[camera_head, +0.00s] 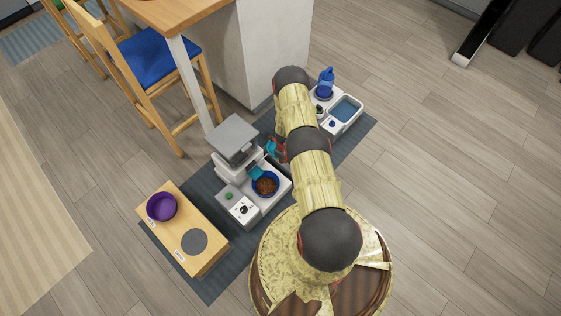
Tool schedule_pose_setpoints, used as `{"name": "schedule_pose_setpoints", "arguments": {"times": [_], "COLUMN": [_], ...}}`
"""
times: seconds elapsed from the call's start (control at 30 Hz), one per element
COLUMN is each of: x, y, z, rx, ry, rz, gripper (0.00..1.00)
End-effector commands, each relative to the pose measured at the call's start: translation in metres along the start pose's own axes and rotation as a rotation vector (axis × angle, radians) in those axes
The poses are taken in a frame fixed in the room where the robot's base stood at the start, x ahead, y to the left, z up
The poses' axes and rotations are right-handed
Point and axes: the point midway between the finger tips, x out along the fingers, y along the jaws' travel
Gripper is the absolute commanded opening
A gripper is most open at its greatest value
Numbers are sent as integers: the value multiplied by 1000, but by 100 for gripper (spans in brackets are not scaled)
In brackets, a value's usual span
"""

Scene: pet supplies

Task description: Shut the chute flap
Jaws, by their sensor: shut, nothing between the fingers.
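A white pet feeder (229,168) with a grey top stands on a dark mat. A small teal piece, which looks like the chute flap (257,173), slants out over the blue bowl of brown kibble (265,185) at the feeder's front. My gripper (270,153), small and dark with red and teal parts, is just above and to the right of the flap. It is shut and appears empty. I cannot tell whether it touches the feeder. My arm covers the area to the right of the bowl.
A wooden stand (207,247) with a purple bowl (162,206) is at the left. A water unit (343,112) with a blue bottle (325,82) stands beyond my arm. A table leg (190,84) and chair (150,58) are behind. Open floor lies to the right.

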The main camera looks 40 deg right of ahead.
Motion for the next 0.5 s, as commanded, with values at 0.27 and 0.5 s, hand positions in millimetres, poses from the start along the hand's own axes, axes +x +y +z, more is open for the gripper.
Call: {"name": "schedule_pose_setpoints", "arguments": {"times": [0.27,0.5], "x": [-2,-4], "y": [0,0], "z": [8,10], "rx": [-1,-1], "ry": [1,1], "rz": [0,-1], "gripper": [0,0]}}
